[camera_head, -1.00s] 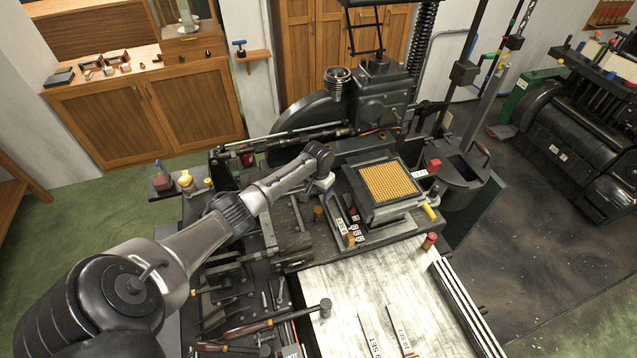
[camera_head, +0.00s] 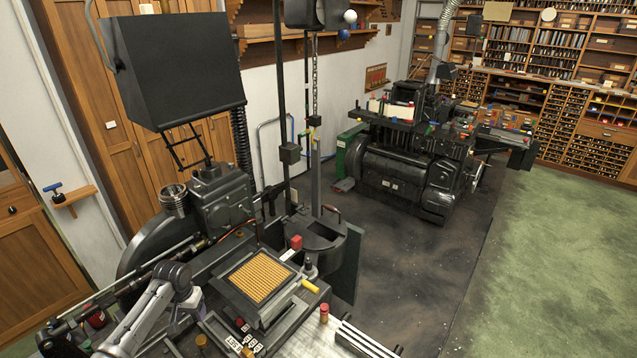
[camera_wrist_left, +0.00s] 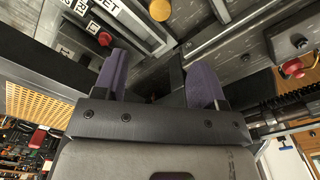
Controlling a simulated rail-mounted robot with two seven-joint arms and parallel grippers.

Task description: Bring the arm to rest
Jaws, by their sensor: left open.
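My left arm (camera_head: 140,318) comes in at the bottom left of the head view and reaches over the type caster (camera_head: 205,215). My left gripper (camera_head: 192,305) points down beside the caster's square tray of brass-coloured cells (camera_head: 257,276). In the left wrist view its two purple fingers (camera_wrist_left: 160,78) stand wide apart with nothing between them. The fingers appear to be above the caster's bed; whether they touch anything there is unclear. My right gripper is out of view.
Labelled tags (camera_head: 242,345) and a brass knob (camera_head: 201,341) are close to the gripper. A red-capped cylinder (camera_head: 324,313) stands to the right. A dark hood (camera_head: 172,70) hangs above the caster. Open floor (camera_head: 540,240) lies at the right.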

